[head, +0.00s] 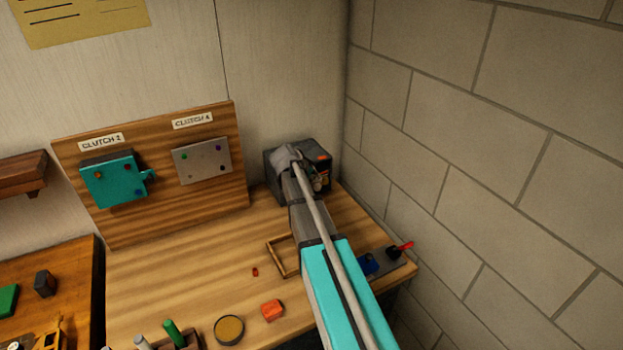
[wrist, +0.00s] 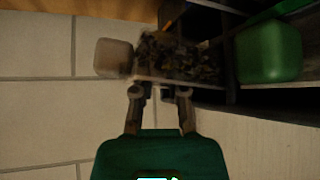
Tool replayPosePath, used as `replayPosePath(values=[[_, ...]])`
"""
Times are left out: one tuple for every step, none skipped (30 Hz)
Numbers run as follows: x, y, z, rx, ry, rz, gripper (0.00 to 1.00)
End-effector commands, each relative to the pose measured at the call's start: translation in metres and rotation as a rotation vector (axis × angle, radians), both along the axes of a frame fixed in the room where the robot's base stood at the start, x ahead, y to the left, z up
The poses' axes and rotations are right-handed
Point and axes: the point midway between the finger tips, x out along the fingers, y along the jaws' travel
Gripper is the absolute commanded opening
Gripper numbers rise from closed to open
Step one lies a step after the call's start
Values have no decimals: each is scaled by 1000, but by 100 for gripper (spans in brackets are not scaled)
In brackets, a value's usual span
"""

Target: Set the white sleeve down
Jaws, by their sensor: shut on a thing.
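My gripper (wrist: 160,92) shows in the wrist view, with its two dark fingers closed in on a held thing. I take this to be the white sleeve, but its outline is not clear there. A dark, speckled mass (wrist: 180,58) lies just beyond the fingertips. A pale, rounded block (wrist: 115,57) is left of it; I cannot tell whether this is part of the sleeve. In the head view my arm reaches to the back right corner of the bench, in front of a dark box (head: 285,160), and hides most of the gripper.
The wooden bench (head: 185,270) has a thin wooden frame (head: 276,257), an orange block (head: 272,310) and a round tin (head: 229,329). A tool plate (head: 392,266) is by the right edge. A block wall (head: 480,150) closes the right side. The bench's middle left is clear.

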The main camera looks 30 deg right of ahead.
Motion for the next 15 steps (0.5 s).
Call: replayPosePath(values=[[0, 0, -1, 0, 0, 0, 3], [0, 0, -2, 0, 0, 0, 3], [0, 0, -3, 0, 0, 0, 3], [0, 0, -3, 0, 0, 0, 20], [0, 0, -2, 0, 0, 0, 26], [0, 0, -2, 0, 0, 0, 33], [0, 0, -2, 0, 0, 0, 33], [0, 0, -2, 0, 0, 0, 33], [0, 0, -2, 0, 0, 0, 33], [0, 0, -2, 0, 0, 0, 33], [0, 0, -2, 0, 0, 0, 33], [0, 0, -2, 0, 0, 0, 33], [0, 0, -2, 0, 0, 0, 33], [0, 0, -2, 0, 0, 0, 33], [0, 0, -2, 0, 0, 0, 33]])
